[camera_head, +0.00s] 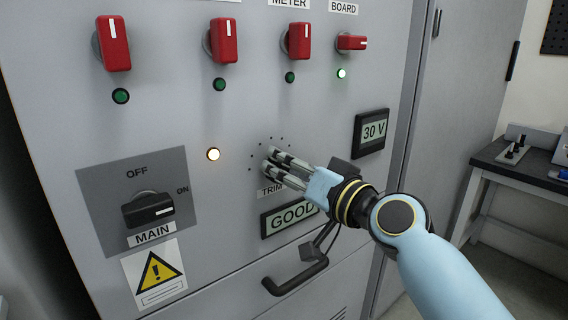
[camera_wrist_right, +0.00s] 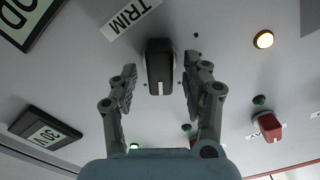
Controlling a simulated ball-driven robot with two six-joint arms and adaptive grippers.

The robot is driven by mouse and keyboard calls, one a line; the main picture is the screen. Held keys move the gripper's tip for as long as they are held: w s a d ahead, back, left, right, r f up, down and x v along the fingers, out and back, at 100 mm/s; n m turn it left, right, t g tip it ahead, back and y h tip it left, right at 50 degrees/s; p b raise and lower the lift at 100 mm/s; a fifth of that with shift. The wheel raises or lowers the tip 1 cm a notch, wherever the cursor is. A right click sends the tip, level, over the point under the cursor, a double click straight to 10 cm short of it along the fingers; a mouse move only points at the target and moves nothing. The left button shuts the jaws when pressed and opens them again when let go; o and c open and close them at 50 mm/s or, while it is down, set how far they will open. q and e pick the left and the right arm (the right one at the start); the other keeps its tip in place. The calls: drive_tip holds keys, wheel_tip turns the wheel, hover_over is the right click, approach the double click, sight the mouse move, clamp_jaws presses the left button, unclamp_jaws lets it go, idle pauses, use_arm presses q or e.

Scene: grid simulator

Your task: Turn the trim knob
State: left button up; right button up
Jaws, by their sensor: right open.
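The trim knob (camera_wrist_right: 159,60) is a dark knob with a white mark, next to the TRIM label (camera_wrist_right: 130,17) in the right wrist view. In the head view my right gripper (camera_head: 268,158) hides the knob, and a ring of small dots shows around that spot. My right gripper is open, with one finger on each side of the knob in the right wrist view (camera_wrist_right: 158,86). A gap shows between each finger and the knob. My left gripper is not in view.
The GOOD display (camera_head: 290,217) and a drawer handle (camera_head: 295,279) lie below; the 30 V display (camera_head: 372,131) is to the right. The MAIN switch (camera_head: 148,209) is at left, pointing to ON. Several red switches (camera_head: 221,41) line the top. A bench (camera_head: 515,168) stands far right.

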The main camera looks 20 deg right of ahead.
drive_tip(key=shift+w+a, duration=0.2)
drive_tip(key=shift+w, duration=0.35)
drive_tip(key=shift+c, duration=1.3)
drive_tip(key=c, duration=0.6)
drive_tip(key=shift+f+b, duration=0.1)
drive_tip(key=shift+b, duration=0.35)
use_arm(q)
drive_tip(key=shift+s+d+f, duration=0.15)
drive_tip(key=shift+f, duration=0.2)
use_arm(e)
drive_tip(key=o, duration=0.9)
drive_tip(key=shift+c, duration=0.2)
